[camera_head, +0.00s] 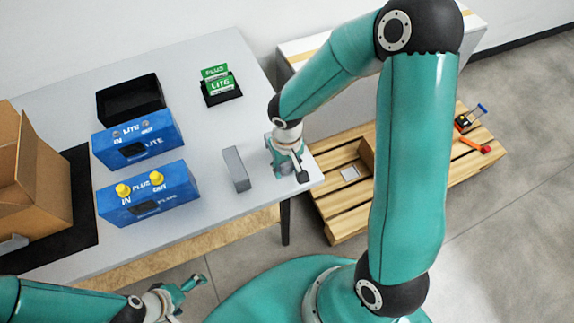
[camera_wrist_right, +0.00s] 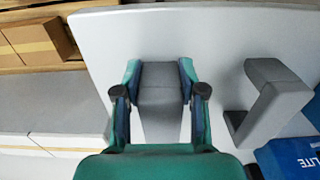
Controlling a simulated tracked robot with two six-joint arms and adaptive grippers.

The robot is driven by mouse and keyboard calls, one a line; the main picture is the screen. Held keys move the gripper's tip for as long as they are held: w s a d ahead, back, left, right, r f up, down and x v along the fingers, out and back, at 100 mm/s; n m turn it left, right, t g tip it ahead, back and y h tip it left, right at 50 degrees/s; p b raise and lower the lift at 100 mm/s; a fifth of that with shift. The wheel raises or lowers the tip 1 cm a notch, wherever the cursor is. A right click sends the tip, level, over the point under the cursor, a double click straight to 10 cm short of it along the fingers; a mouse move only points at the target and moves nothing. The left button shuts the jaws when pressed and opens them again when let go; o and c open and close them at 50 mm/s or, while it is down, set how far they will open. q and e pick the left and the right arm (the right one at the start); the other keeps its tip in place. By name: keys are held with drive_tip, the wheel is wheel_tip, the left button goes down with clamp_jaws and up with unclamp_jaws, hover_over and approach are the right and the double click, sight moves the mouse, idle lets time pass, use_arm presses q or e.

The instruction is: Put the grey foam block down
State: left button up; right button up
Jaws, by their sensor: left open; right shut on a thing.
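My right gripper (camera_head: 288,166) is low over the right end of the table. In the right wrist view its two fingers (camera_wrist_right: 160,92) are shut on a grey foam block (camera_wrist_right: 160,82), which lies between the pads. In the head view the gripper hides most of this block. I cannot tell whether it touches the table top. A second grey block (camera_head: 236,169) stands on the table just left of my right gripper; it also shows at the right of the wrist view (camera_wrist_right: 268,102), apart from the fingers. My left gripper (camera_head: 196,284) is open and empty, in front of the table.
The white table (camera_head: 207,140) carries blue LITE (camera_head: 165,147) and PLUS (camera_head: 175,200) boxes, a black bin (camera_head: 130,100), a holder with green cards (camera_head: 219,84) and an open carton (camera_head: 38,165). A wooden pallet (camera_head: 345,212) lies right of it. The table edge is close to my right gripper.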

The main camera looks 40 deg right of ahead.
drive_tip(key=shift+f, duration=0.2)
drive_tip(key=o, duration=1.1)
wheel_tip(320, 180, up, 12)
drive_tip(key=shift+r, duration=0.15)
idle(0.4)
